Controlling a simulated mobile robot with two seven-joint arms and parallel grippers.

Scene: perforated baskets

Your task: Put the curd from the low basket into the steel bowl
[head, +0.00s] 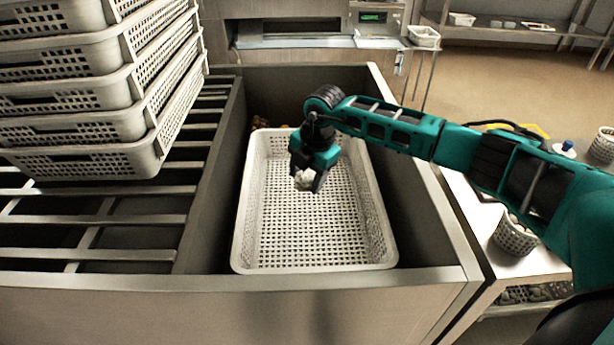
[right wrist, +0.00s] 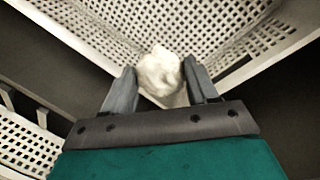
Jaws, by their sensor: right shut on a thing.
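The curd (right wrist: 160,72) is a white, lumpy piece held between the two fingers of my right gripper (right wrist: 162,88). In the head view the curd (head: 303,179) shows at the tips of my right gripper (head: 306,183), over the low basket. The low basket (head: 375,215) is a white perforated basket in a deep steel well, and its visible floor looks empty. I cannot tell the exact height of the curd above the basket floor. No steel bowl can be made out. My left gripper is not in view.
A stack of perforated baskets (head: 75,110) stands on slatted bars (head: 90,219) at the left. The steel well's walls (head: 424,200) surround the low basket. A side table (head: 530,262) at the right holds a small perforated basket (head: 514,237), under my right arm.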

